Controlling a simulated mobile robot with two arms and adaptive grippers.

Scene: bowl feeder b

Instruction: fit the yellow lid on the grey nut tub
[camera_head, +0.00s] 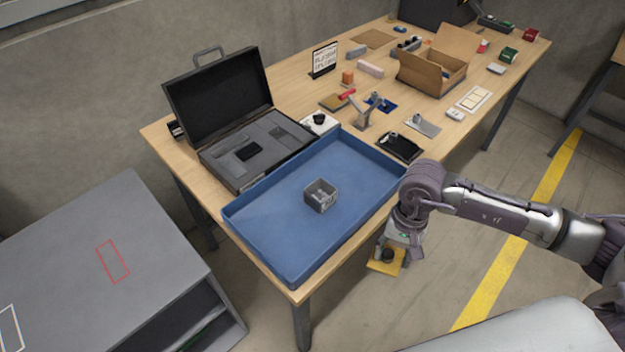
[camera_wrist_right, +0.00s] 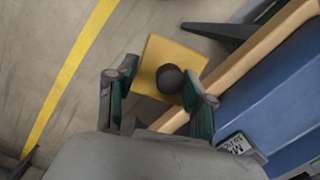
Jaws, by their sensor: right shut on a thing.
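The grey nut tub (camera_head: 320,195) sits inside the blue tray (camera_head: 262,262), near its middle, open at the top with small grey contents. The yellow lid (camera_head: 376,265) is a flat square plate with a black knob. My right gripper (camera_head: 390,250) is shut on the lid's knob and holds it beside the tray, past the table's near edge and over the floor. In the right wrist view the lid (camera_wrist_right: 157,52) and its knob show between the fingers (camera_wrist_right: 163,95). A labelled grey face at the right finger may be the tub. My left gripper is out of view.
An open black case (camera_head: 225,165) stands behind the tray. A black tray (camera_head: 400,147), a cardboard box (camera_head: 435,68) and several small items lie further along the table (camera_head: 290,93). The blue tray's raised rim stands between the lid and the tub. The tray floor around the tub is clear.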

